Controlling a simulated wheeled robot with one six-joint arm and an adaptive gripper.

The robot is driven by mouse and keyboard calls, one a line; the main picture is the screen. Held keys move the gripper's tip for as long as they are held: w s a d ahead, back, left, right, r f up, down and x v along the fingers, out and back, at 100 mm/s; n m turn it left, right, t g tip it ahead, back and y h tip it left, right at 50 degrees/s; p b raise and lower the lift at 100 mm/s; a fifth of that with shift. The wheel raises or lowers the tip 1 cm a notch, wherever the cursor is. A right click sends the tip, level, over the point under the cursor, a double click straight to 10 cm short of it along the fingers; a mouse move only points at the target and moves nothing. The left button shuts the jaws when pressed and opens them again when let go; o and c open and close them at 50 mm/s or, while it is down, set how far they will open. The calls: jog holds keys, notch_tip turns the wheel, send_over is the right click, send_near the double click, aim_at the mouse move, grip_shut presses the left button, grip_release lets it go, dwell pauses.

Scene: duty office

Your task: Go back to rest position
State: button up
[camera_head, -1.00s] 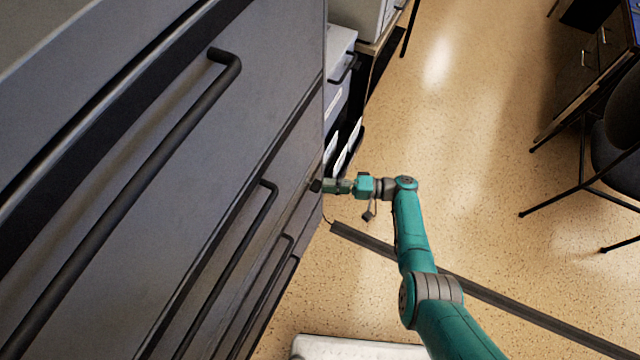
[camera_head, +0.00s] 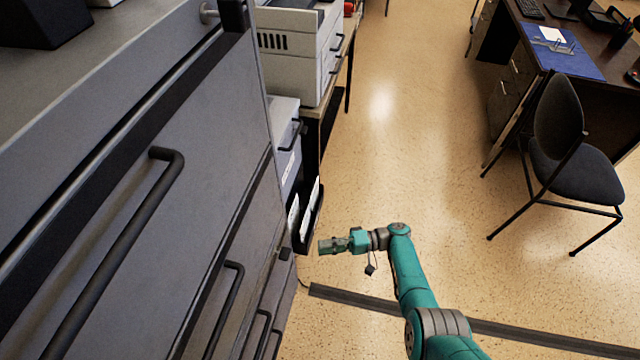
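My teal arm reaches up from the lower right of the head view, bent at the elbow and wrist. My gripper (camera_head: 326,246) is at its end and points left, towards the grey drawer cabinet (camera_head: 130,110). A gap of floor and dark shelf edge shows between the gripper tip and the cabinet in the picture. The fingers are small and seen from above, so I cannot tell whether they are open or shut. I see no object held in them.
The cabinet with long black handles fills the left side. A printer (camera_head: 300,50) stands beyond it on a table. A dark chair (camera_head: 575,165) and a desk (camera_head: 520,85) stand at the right. A dark floor strip (camera_head: 520,336) crosses below my arm. Open floor lies in the middle.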

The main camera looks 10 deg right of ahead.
jog(key=s+a+f+m+t+h, duration=0.25)
jog(key=s+f+h, duration=0.45)
jog(key=s+f, duration=0.9)
jog(key=s+d+f+m+t+h, duration=0.1)
jog(key=s+d+f+t+h, duration=0.15)
jog(key=s, duration=0.35)
jog(key=s+d+f+t+h, duration=0.1)
jog(key=s+d+h, duration=0.2)
jog(key=s, duration=0.3)
jog(key=s+d+r+t+h, duration=0.2)
jog(key=s+d+r, duration=0.15)
jog(key=r, duration=0.35)
jog(key=s+d+r+t+h, duration=0.2)
jog(key=s+d+r, duration=0.1)
jog(key=s+r, duration=0.3)
jog(key=s+d+r+n+t, duration=0.1)
jog(key=r+t, duration=0.1)
jog(key=r, duration=1.3)
jog(key=s+d+r+n+t+h, duration=0.1)
jog(key=s+r+n+t, duration=0.1)
jog(key=r, duration=1.3)
jog(key=shift+s+d+t, duration=0.15)
jog(key=shift+s+t, duration=0.05)
jog(key=shift+t, duration=0.5)
